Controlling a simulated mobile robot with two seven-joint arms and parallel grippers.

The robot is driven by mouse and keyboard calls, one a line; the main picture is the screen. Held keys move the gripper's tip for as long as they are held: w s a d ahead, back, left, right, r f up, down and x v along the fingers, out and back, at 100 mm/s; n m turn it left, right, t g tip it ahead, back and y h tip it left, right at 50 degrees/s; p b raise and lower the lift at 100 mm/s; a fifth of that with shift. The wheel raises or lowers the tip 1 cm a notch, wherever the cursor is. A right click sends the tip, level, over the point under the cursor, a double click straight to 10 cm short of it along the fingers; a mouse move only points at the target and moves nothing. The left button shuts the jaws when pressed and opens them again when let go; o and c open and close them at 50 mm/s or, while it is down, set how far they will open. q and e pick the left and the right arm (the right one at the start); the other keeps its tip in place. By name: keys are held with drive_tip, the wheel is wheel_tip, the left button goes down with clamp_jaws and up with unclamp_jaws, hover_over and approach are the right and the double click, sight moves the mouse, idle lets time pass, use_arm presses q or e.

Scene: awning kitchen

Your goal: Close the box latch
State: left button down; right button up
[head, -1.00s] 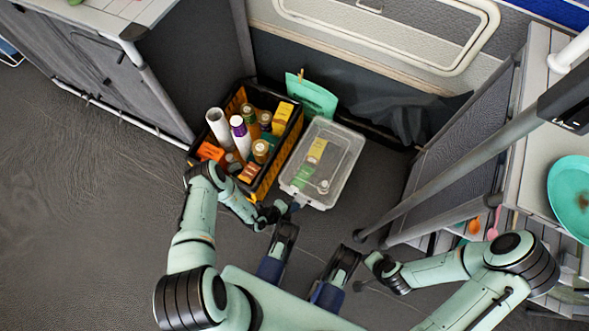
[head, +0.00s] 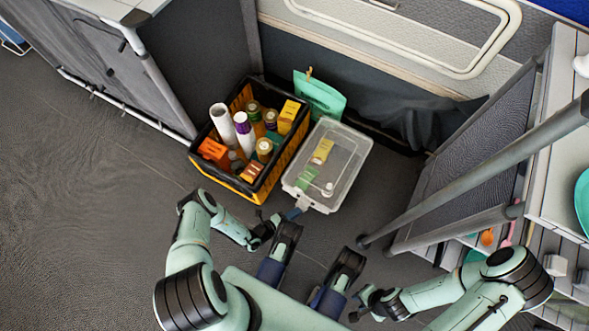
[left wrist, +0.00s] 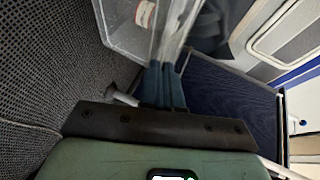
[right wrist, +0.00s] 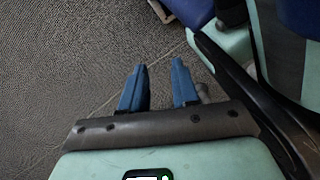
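A clear plastic box (head: 345,188) with a translucent lid stands on the floor, with small yellow and green items inside. A pale latch flap (head: 304,202) sticks out at its near edge, looking unfastened. My left gripper (head: 293,213) is at this near edge, its blue fingertips close by the flap; I cannot tell if they touch. In the left wrist view its fingers (left wrist: 162,68) are together, right beside the box wall (left wrist: 128,28). My right gripper (head: 357,308) is low over the floor, away from the box. The right wrist view shows its fingers (right wrist: 159,75) apart and empty.
A black and yellow crate (head: 205,168) full of bottles and packets stands left of the box. A teal bag (head: 318,97) is behind it. Grey table legs (head: 450,190) slant on the right. Floor on the left is clear.

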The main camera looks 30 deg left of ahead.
use_arm(q)
drive_tip(key=c, duration=1.3)
unclamp_jaws()
drive_tip(key=shift+c, duration=0.2)
drive_tip(key=shift+s+a, duration=0.1)
